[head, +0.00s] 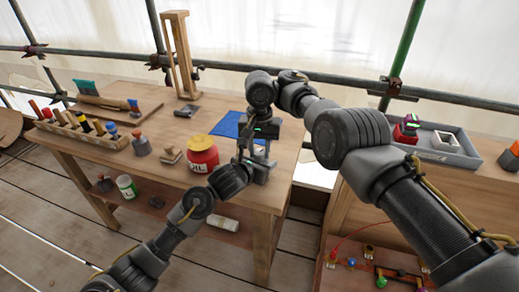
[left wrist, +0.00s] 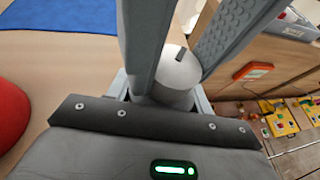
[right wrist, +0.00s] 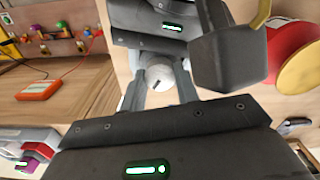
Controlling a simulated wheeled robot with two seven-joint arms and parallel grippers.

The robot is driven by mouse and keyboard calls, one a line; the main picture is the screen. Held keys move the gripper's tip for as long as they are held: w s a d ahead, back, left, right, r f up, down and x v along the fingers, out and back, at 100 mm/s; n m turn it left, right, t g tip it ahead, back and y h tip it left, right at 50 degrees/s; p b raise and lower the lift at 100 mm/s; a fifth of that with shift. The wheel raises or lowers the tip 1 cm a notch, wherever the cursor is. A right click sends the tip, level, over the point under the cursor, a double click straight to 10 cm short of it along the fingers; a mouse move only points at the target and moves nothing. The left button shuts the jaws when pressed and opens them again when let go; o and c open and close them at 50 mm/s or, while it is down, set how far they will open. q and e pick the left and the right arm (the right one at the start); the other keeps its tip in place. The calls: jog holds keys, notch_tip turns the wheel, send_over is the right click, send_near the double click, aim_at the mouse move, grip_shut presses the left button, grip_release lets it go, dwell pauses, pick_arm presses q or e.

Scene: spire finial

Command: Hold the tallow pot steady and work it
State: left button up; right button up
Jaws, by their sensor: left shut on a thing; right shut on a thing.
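The pot is a small pale grey, round-topped piece with a dark slot or tab on top. It shows between the fingers in the left wrist view (left wrist: 178,75) and in the right wrist view (right wrist: 160,80). My left gripper (head: 260,166) reaches in from the lower left and is shut on the pot. My right gripper (head: 256,150) comes down from above and is shut on it too, close against the left one. In the head view the grippers hide nearly all of the pot. It is over the workbench's right front edge.
A red oil jar (head: 203,155) with a yellow lid stands just left of the grippers. A blue mat (head: 228,124) lies behind. A wooden rack (head: 85,132) of tools and a wooden stand (head: 180,55) are farther left. A grey tray (head: 440,150) sits on the right bench.

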aim_at(260, 151)
jog(key=o, duration=1)
jog(key=shift+r, duration=0.1)
notch_tip(260, 151, up, 12)
jog(key=shift+f, duration=0.1)
